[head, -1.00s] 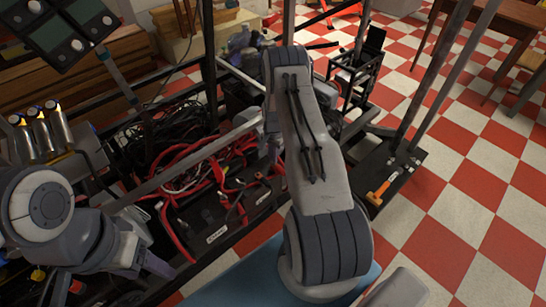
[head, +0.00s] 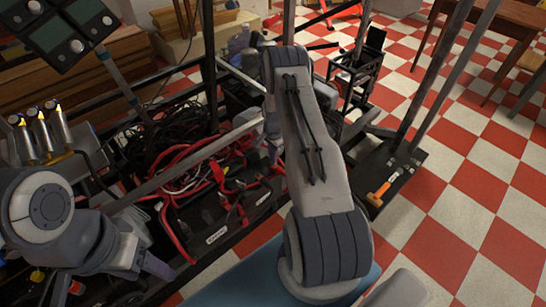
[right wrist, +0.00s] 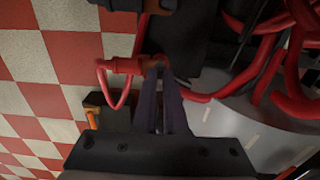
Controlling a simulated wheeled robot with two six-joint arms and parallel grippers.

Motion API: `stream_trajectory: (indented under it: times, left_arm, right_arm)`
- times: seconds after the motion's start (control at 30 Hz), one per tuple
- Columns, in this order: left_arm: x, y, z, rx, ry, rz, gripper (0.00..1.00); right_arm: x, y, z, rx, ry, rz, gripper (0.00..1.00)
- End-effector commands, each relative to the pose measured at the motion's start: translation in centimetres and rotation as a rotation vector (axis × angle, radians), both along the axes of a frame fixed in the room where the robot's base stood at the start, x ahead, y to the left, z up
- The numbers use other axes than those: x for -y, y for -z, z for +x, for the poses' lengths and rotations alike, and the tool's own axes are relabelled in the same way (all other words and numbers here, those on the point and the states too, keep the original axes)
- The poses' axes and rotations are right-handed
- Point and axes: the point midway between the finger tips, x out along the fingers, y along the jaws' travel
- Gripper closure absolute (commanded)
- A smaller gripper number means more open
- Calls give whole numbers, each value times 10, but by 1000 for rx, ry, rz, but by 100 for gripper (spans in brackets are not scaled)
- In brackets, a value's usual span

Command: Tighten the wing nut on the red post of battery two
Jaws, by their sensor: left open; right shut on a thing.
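My right gripper (right wrist: 160,100) is shut in the right wrist view. Its fingertips close on a small brownish piece at the end of a red cable fitting (right wrist: 125,66), apparently the wing nut; its shape is mostly hidden between the fingers. In the head view my right arm hides this gripper's tips. Black batteries with white labels (head: 216,236) (head: 263,198) sit in the rack among red cables (head: 172,222); I cannot read which is battery two. My left gripper (head: 157,267) is open and empty at the lower left, left of the batteries.
Red and black cables (head: 190,160) tangle across the rack. An orange-handled tool (head: 384,186) lies on a black ledge at right.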

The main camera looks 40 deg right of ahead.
Motion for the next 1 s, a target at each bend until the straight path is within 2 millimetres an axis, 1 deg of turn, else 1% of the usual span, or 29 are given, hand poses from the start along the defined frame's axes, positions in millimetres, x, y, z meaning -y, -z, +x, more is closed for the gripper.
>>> stream_trajectory:
  times: [0.03, 0.07, 0.1, 0.4, 0.47, 0.53, 0.67, 0.8, 0.9, 1.0]
  left_arm:
    - [0, -1, 0, 0, 0, 0, 35]
    - [0, -1, 0, 0, 0, 0, 35]
    - [0, -1, 0, 0, 0, 0, 35]
    - [0, 0, 0, 0, 0, 0, 35]
    - [0, -1, 0, 0, 0, 0, 35]
    - [0, -2, 0, 0, 0, 0, 35]
    - [0, -6, 0, 0, 0, 0, 35]
    - [0, -9, 0, 0, 0, 0, 35]
    - [0, -11, 0, 0, 0, 0, 35]
    - [0, -13, 0, 0, 0, 0, 35]
  right_arm:
    - [2, -3, 1, 2, 2, -2, 87]
    - [2, -3, 1, 3, 2, -2, 76]
    - [2, -3, 1, 3, 2, -2, 60]
    - [0, -1, 1, 1, -1, -1, 60]
    - [0, -4, 1, 2, -1, -1, 60]
    - [1, -10, 1, 3, -1, -2, 60]
    - [1, -33, 1, 3, -1, -2, 60]
    - [1, -62, 1, 4, 0, -3, 60]
    - [1, -80, 1, 4, 0, -3, 60]
    - [1, -94, 1, 3, 1, -2, 60]
